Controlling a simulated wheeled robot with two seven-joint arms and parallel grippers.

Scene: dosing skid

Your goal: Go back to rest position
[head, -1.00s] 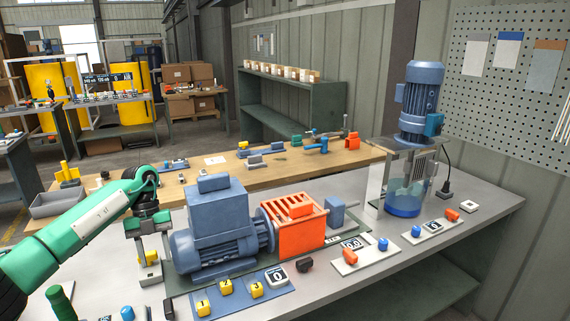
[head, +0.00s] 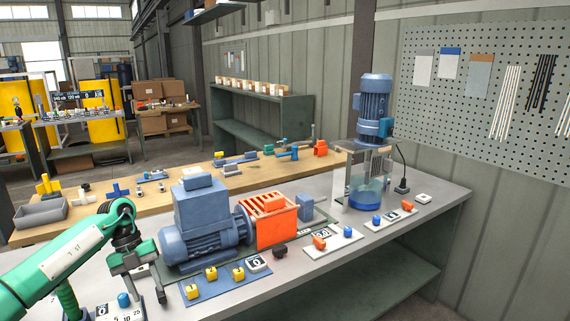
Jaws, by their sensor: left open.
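My left gripper (head: 141,288) is at the lower left of the head view, at the end of my green arm. Its jaws are apart and point down, with nothing seen between them. It hangs by the near left side of the blue motor (head: 203,225), over the grey bench. I cannot tell its exact height above the bench. My right gripper is out of view.
An orange coupling guard (head: 270,220) adjoins the motor. A blue panel with yellow switches (head: 211,272) lies in front. A dosing pump with a blue motor (head: 373,105) stands at the right. A grey tray (head: 40,214) sits far left.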

